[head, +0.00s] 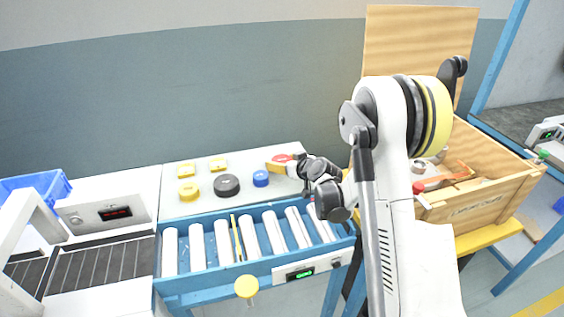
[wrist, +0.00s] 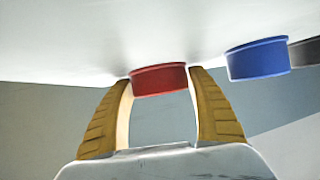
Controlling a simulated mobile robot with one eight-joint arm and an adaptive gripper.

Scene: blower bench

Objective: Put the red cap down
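The red cap (head: 282,157) is over the back right part of the white bench top (head: 205,208) in the head view. In the wrist view the red cap (wrist: 159,79) is between the two yellow fingertips of my gripper (wrist: 160,82), with a fingertip close against each side. My gripper (head: 276,167) appears shut on it. The cap looks level and is at or very near the white surface; I cannot tell if it touches. Part of the cap is hidden by a finger in the head view.
A blue cap (head: 261,178) stands beside the red one, then a black cap (head: 226,185) and a yellow cap (head: 188,190). Two yellow blocks (head: 186,169) lie behind them. A blue roller conveyor (head: 250,238) runs in front. A wooden crate (head: 484,212) stands at right.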

